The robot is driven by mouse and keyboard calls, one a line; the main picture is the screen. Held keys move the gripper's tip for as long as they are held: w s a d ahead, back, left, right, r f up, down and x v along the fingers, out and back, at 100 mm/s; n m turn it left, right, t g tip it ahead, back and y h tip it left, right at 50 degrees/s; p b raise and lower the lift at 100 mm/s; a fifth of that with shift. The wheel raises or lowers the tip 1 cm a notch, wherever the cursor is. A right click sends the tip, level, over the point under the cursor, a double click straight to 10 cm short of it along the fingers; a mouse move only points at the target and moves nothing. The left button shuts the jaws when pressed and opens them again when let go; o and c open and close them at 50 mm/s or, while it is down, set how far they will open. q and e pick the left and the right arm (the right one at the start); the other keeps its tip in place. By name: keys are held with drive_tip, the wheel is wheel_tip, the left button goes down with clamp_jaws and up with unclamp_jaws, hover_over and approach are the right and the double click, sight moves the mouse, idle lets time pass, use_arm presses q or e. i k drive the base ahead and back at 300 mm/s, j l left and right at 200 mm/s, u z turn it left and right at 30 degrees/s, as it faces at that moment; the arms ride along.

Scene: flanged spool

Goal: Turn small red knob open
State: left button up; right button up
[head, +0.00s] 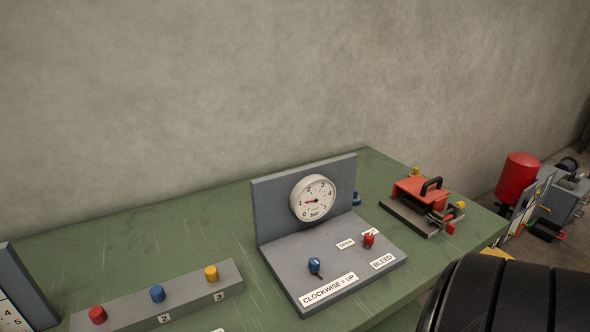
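A small red knob (369,240) stands on the right part of the grey base plate (290,262) of a gauge board. A label reading OPEN (346,244) lies to its left, and a label reading BLEED (383,261) lies in front of it. A second small label behind the knob is partly hidden. A blue knob (315,266) with a dark pointer stands on the same plate, behind a label reading CLOCKWISE = UP (328,289). The round bar gauge (313,199) is on the upright panel; its needle points left, near 1. Neither gripper is in view.
The board stands on a green table (180,225) against a wall. A grey strip at front left carries red (97,315), blue (157,293) and yellow (211,272) knobs. An orange device (420,192) stands at right. A large black rounded shape fills the lower right corner.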

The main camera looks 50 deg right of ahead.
sight(369, 238)
drive_tip(key=z, duration=1.8)
